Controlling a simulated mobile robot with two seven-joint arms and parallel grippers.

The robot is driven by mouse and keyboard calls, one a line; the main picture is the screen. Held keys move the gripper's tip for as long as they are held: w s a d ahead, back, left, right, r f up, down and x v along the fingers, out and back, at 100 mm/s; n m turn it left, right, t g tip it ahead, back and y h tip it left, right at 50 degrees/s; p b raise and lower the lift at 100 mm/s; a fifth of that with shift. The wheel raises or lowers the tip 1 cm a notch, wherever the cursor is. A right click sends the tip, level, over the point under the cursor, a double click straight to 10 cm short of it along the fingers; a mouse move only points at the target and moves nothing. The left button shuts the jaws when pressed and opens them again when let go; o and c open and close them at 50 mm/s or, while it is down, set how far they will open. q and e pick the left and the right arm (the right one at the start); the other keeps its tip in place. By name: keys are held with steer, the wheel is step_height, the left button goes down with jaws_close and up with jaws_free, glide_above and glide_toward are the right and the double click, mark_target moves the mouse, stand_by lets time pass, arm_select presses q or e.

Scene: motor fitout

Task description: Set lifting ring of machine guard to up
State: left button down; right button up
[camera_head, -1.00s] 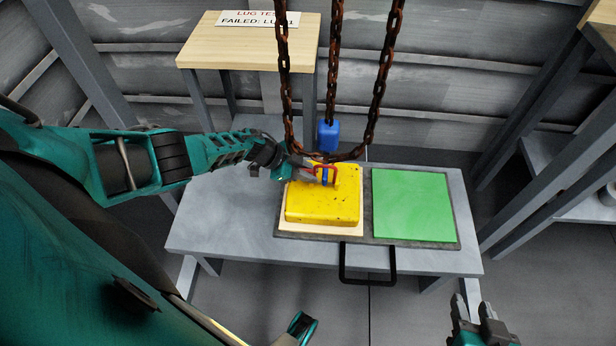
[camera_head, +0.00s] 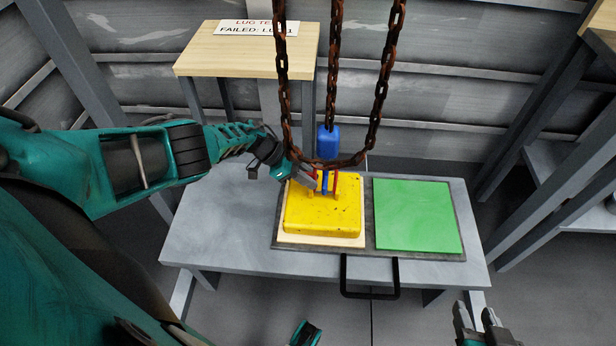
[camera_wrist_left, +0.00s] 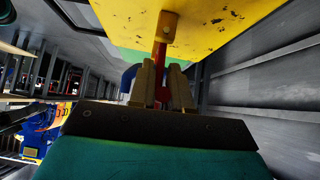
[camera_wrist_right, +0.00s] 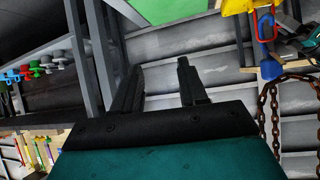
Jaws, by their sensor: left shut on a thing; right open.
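The yellow machine guard (camera_head: 322,212) lies on a pale board at the middle of the grey bench. Its red lifting ring (camera_head: 336,183) stands at the guard's back edge, partly hidden by a blue hook part and my gripper; its exact angle is hard to tell. My left gripper (camera_head: 310,181) is at the ring's left side. In the left wrist view its fingers are shut on the red ring (camera_wrist_left: 161,75), beside the yellow guard (camera_wrist_left: 215,25). My right gripper (camera_head: 477,322) is open and empty at the lower right, away from the bench; its fingers also show in the right wrist view (camera_wrist_right: 158,85).
A blue hook block (camera_head: 327,142) hangs on a rusty chain (camera_head: 333,70) right above the guard's back edge. A looped chain (camera_head: 378,105) hangs around it. A green panel (camera_head: 418,215) lies to the right. A black handle (camera_head: 370,295) sticks out at the bench front.

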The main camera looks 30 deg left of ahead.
arm_select(q)
steer(key=c, duration=1.1)
jaws_free()
steer(key=shift+d, duration=0.1)
steer(key=shift+c, duration=0.2)
steer(key=p+v, duration=0.7)
steer(key=v, duration=0.6)
arm_select(e)
steer(key=shift+h, duration=0.3)
steer(key=d+r, duration=0.1)
steer(key=s+d+r, duration=0.1)
steer(key=r, duration=0.1)
steer(key=shift+s+d+r, duration=0.1)
steer(key=shift+d+r, duration=0.05)
steer(key=shift+r, duration=0.1)
